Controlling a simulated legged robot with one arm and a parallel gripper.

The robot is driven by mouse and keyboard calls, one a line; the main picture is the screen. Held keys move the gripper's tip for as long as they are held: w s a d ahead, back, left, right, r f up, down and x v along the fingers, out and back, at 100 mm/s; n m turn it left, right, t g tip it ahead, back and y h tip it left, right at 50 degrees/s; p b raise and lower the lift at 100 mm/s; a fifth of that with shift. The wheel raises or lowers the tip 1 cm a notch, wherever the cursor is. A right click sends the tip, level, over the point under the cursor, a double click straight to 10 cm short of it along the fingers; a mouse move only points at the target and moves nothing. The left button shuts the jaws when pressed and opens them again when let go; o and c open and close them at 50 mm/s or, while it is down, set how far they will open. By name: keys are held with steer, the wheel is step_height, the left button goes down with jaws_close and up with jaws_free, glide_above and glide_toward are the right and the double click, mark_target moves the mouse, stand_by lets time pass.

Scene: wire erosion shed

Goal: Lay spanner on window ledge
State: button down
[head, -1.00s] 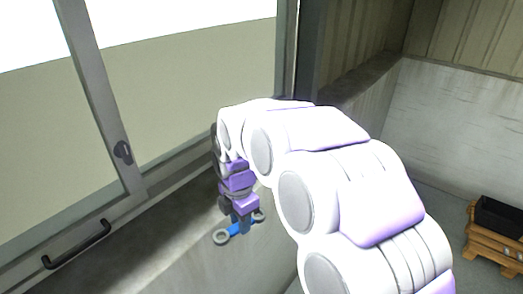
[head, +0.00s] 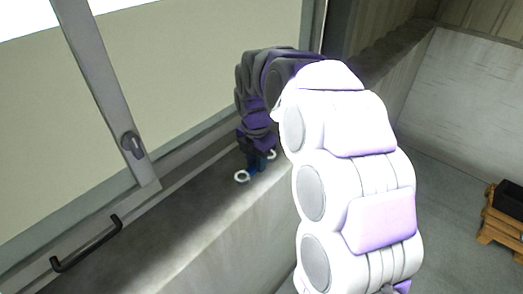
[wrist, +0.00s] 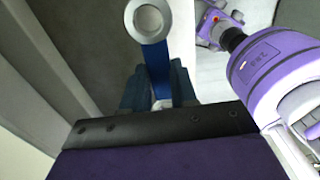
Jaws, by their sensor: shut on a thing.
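The spanner (head: 242,176) has a blue handle and pale ring ends. In the head view it is at the tip of my arm, over or on the window ledge (head: 178,212). My gripper (head: 259,160) is shut on the blue handle and points down. In the wrist view the spanner (wrist: 154,55) runs up from between the jaws (wrist: 160,98), with one ring end at the top of the picture. The far ring is partly hidden by the jaws. I cannot tell whether the spanner touches the ledge.
The window frame (head: 100,85) with a latch and a black handle (head: 86,244) runs along the ledge's left side. A wooden pallet (head: 499,226) with a black bin (head: 510,201) stands on the floor at right. The ledge's near part is bare.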

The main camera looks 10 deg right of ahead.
steer(key=w, duration=0.2)
steer(key=w+d, duration=0.1)
steer(key=w, duration=0.1)
steer(key=w+d, duration=0.1)
steer(key=w, duration=0.1)
steer(key=shift+w+f+p, duration=0.3)
steer(key=shift+f+p, duration=0.05)
steer(key=shift+p, duration=0.05)
steer(key=f, duration=0.2)
steer(key=shift+d+f, duration=0.25)
steer(key=shift+f, duration=0.5)
steer(key=c, duration=0.9)
jaws_free()
steer(key=shift+a, duration=0.2)
steer(key=shift+d, duration=0.1)
step_height(320, 180, up, 12)
steer(key=shift+r, duration=0.1)
